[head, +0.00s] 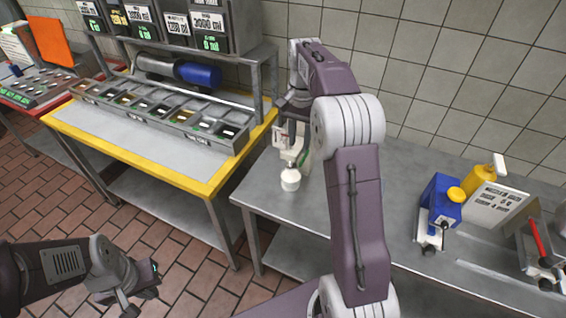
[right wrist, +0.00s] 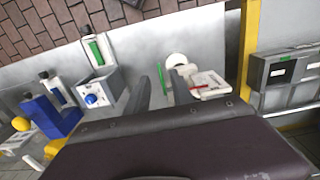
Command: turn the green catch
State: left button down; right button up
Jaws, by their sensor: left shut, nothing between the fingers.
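A thin green piece, likely the green catch (right wrist: 160,79), stands beside a white device (right wrist: 208,84) with a red bar in the right wrist view. A white round end (right wrist: 177,60) shows next to it; this round end also appears in the head view (head: 290,180) below my right gripper. My right gripper's fingers (right wrist: 162,92) are apart, with the green piece seen between or just beyond them; contact cannot be told. In the head view my right arm hides much of the device. My left gripper (head: 140,293) is shut and empty, low at the left, away from the tables.
A white box with a blue knob (right wrist: 95,95) and a white unit with a green strip (right wrist: 97,50) stand nearby. A blue device (head: 440,205) stands at the right. A yellow-edged table (head: 110,150) with a compartment rail adjoins the grey table (head: 260,195).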

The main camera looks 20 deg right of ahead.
aim_at(300, 164)
jog(key=f, duration=0.8)
jog(key=shift+d+f+b, duration=0.15)
jog(key=shift+d+b, duration=0.15)
jog(key=shift+b, duration=0.1)
jog(key=shift+s+d+f, duration=0.1)
jog(key=shift+d+f, duration=0.05)
jog(key=shift+f, duration=0.2)
grip_shut()
